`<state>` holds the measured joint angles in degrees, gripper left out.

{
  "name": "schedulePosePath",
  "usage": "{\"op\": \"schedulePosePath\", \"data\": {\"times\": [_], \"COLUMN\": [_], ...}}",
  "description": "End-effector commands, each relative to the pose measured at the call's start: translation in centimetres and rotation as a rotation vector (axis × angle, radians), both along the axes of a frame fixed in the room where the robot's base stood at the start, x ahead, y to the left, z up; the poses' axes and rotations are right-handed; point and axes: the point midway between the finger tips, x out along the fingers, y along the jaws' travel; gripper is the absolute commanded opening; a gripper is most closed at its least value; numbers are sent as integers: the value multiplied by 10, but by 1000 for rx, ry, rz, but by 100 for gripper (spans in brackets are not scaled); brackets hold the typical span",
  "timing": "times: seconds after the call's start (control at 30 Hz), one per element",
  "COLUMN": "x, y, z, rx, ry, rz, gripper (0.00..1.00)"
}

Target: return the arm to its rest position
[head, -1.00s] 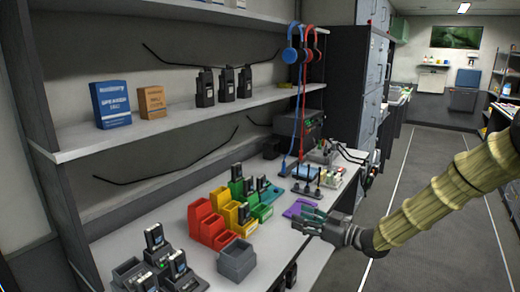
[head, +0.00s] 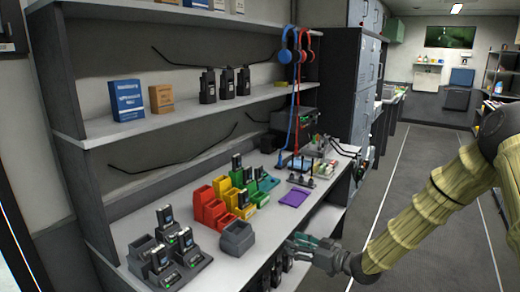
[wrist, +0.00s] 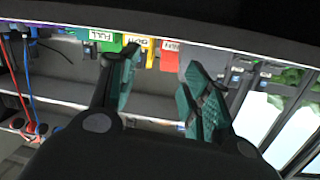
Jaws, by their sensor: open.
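My gripper (head: 306,243) is at the front edge of the desk (head: 215,262) in the head view, low and beside the grey bin. Its teal fingers (wrist: 165,92) are spread apart in the wrist view, with nothing between them. My arm (head: 430,212) in its tan sleeve reaches in from the right, over the aisle floor. The wrist view looks tilted along the desk edge, with red, yellow and green labelled bins beyond the fingers.
Radios stand in a charger (head: 170,258) at the desk's near end. A grey bin (head: 237,238), coloured bins (head: 207,209) and a purple pad (head: 294,197) lie on the desk. Headsets (head: 286,57) hang at the shelf end. The aisle floor (head: 410,170) is clear.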

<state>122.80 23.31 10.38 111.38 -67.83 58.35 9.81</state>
Motion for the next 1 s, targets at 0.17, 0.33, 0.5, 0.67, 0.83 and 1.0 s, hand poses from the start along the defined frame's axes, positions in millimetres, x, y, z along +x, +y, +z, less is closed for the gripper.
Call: {"op": "schedulePosePath", "data": {"times": [0.17, 0.33, 0.5, 0.67, 0.83, 1.0], "x": [-27, -77, -148, -226, -315, -403], "y": [4, 2, -8, -25, -48, -75], "z": [-48, -113, -180, -229, -262, -275], "rx": [-31, -92, -186, -291, -417, -551], "ry": [137, 332, 554, 753, 951, 1128], "rz": [-63, -153, -259, -354, -451, -540], "gripper": [48, 48, 48, 48, 48, 48]}}
